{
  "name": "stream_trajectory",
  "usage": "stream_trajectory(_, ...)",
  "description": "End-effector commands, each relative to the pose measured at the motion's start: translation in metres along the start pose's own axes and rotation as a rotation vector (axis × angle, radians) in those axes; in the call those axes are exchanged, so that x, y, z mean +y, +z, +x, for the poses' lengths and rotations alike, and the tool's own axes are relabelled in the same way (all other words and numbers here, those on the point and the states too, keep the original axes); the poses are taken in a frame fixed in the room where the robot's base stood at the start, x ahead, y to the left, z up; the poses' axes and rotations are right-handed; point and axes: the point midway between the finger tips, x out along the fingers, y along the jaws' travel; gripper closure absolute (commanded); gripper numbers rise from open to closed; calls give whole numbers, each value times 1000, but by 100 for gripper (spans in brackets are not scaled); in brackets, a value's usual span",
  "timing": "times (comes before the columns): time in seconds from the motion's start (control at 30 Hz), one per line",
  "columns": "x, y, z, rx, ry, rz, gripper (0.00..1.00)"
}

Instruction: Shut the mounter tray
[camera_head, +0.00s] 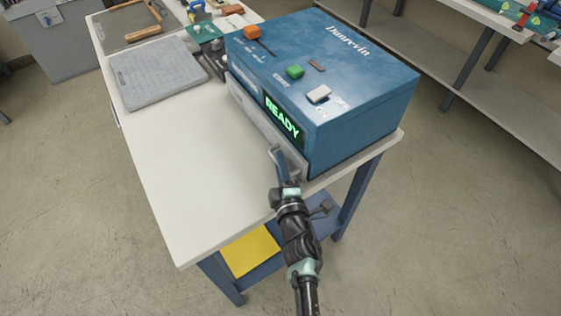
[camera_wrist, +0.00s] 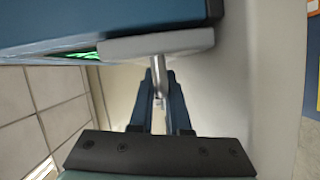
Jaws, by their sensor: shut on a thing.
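The blue mounter (camera_head: 330,65), with a lit green READY display (camera_head: 282,118), stands on the white-topped bench. Its pale grey tray (camera_head: 256,122) runs along the bottom of the front face, close against the body; I cannot tell whether a small gap is left. In the wrist view the tray's front (camera_wrist: 125,46) shows with a short metal handle (camera_wrist: 158,72) sticking out. My gripper (camera_head: 278,158) is at the tray's near end. In the wrist view my gripper (camera_wrist: 160,88) has its fingers shut around the handle. The far part of the tray front is hidden in the wrist view.
The white bench top (camera_head: 180,165) is clear in front of the mounter. A grey mat (camera_head: 155,72) lies on it further back, with small items beside the machine. A yellow sheet (camera_head: 250,250) rests on the lower shelf. Shelving (camera_head: 490,85) stands at the right.

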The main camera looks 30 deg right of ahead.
Motion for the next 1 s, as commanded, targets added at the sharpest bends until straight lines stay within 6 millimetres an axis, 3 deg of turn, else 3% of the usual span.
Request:
stream_trajectory(0.5,1,4,0,-9,1,1,100)
stream_trajectory(0.53,1,4,0,-9,1,1,80)
stream_trajectory(0.67,1,3,0,-6,1,1,56)
stream_trajectory(1.0,2,1,1,-3,3,1,55)
